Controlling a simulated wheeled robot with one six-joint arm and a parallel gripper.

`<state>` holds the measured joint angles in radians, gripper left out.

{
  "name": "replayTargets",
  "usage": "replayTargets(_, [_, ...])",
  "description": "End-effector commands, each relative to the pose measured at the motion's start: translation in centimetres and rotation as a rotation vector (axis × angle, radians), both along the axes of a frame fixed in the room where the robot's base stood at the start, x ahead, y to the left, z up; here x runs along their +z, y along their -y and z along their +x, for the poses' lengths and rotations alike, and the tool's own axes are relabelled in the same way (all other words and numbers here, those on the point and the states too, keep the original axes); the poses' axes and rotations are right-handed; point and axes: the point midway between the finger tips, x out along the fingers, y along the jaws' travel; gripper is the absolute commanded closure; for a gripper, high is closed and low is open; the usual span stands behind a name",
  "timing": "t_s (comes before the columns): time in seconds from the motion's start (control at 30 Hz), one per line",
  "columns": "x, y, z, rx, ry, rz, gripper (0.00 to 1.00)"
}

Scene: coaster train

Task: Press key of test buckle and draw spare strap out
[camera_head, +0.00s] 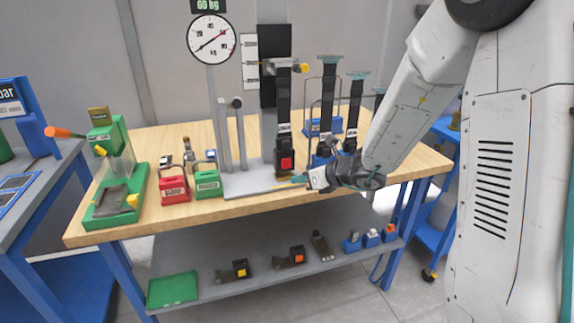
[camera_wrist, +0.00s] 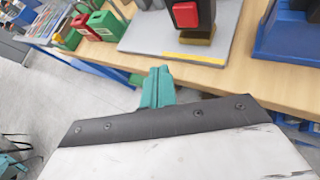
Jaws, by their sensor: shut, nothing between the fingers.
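The test buckle (camera_head: 286,160) is a black block with a red key (camera_head: 287,163) on its front. A dark strap (camera_head: 283,108) runs upright above it, against the post of the grey test stand. Whether the strap's tongue sits in the buckle is too small to tell. In the wrist view the red key (camera_wrist: 185,15) and black buckle are at the top edge, cut off. My gripper (camera_head: 299,180) is at the stand's front edge, low and right of the buckle, apart from it. Its teal fingers (camera_wrist: 158,85) are together and empty in the wrist view.
The grey stand base (camera_head: 245,184) has a yellow front stripe (camera_wrist: 195,59). Red (camera_head: 174,188) and green (camera_head: 207,183) weights stand to its left. A green press (camera_head: 110,170) is farther left. Blue stands with straps (camera_head: 323,150) are close on the right. The lower shelf (camera_head: 205,262) holds several buckles.

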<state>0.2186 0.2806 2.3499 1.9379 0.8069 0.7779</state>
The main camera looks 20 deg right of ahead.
Motion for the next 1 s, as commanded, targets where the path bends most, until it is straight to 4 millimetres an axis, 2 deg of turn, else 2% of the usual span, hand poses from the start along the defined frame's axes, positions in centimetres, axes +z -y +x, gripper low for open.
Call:
replayTargets(0.2, [0.0, -0.1, 3.2, 0.002, -0.001, 0.000, 1.00])
replayTargets(0.4, [0.0, 0.0, 5.0, 0.002, 0.000, -0.001, 1.00])
replayTargets(0.6, [0.0, 0.0, 5.7, 0.001, 0.000, 0.001, 1.00])
replayTargets(1.0, [0.0, 0.0, 5.6, 0.001, 0.000, 0.000, 1.00])
